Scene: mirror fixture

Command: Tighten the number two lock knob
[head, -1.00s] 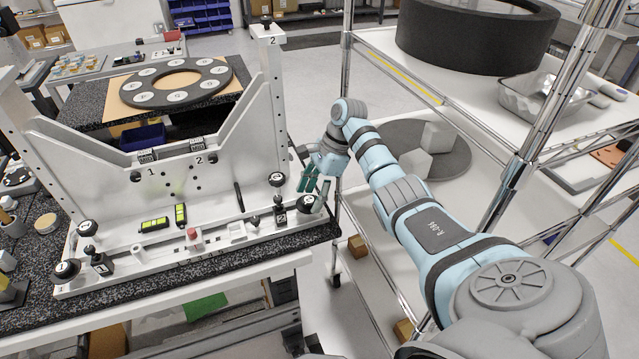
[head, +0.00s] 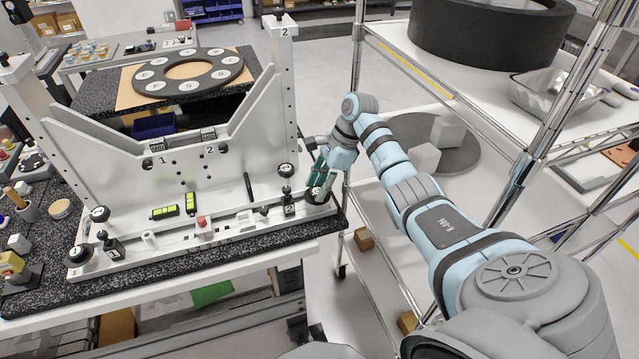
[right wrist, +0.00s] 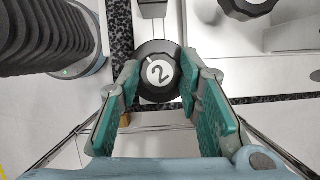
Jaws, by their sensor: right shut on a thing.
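The number two lock knob (head: 318,194) is a round black knob with a white face, at the right front end of the white fixture base (head: 215,245). In the right wrist view the knob (right wrist: 158,72) shows its "2" upright, with a white pointer mark at the upper left of its face. My right gripper (head: 320,184) reaches down to it from above. In the right wrist view the teal-padded fingers (right wrist: 160,82) stand on both sides of the knob, with their tips against its rim. The gripper is shut on it. My left gripper is not in view.
A black plunger labelled 2 (head: 288,206) stands just left of the knob, with another black knob (head: 286,171) behind. A wire-post shelf cart (head: 350,140) stands close right of the fixture. A number one knob (head: 80,255) sits at the far left end.

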